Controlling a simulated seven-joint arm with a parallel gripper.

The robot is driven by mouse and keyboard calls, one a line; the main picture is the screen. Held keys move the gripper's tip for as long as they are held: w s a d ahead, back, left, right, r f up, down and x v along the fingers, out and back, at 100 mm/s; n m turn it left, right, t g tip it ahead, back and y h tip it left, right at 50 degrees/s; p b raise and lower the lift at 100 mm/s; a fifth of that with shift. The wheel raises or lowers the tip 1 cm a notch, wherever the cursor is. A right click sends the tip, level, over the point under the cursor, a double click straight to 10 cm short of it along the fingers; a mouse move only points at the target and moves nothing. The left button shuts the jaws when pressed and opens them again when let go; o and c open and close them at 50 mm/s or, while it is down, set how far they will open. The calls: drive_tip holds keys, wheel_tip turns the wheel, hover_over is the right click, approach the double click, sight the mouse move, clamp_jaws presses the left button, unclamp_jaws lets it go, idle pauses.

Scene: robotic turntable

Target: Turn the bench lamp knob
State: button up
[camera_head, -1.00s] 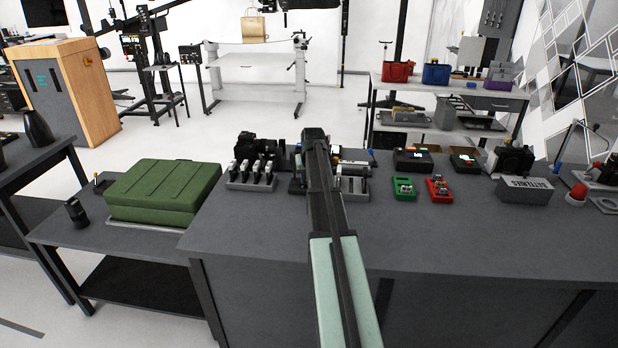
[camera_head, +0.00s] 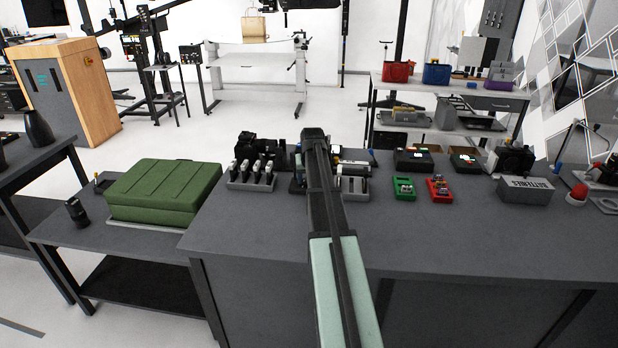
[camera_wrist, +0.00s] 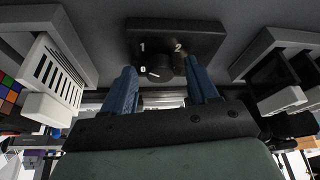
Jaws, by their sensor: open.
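The black lamp knob (camera_wrist: 157,73) shows in the wrist view on a dark plate (camera_wrist: 190,36) marked 0, 1 and 2. The white mark on the knob is near the 0. My gripper (camera_wrist: 163,84) is open, with one blue finger to the left of the knob and one to the right. The fingers look apart from the knob; their exact depth against it is hard to tell. In the head view my arm hides the knob and the fingers.
A white slotted block (camera_wrist: 52,72) is left of the fingers and a grey holder (camera_wrist: 280,70) is right. On the bench (camera_head: 450,235) stand a green box (camera_head: 403,188), a red box (camera_head: 439,188) and a batteries box (camera_head: 525,189). The bench front is clear.

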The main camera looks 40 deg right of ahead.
drive_tip(key=v, duration=1.4)
drive_tip(key=shift+s+f, duration=0.1)
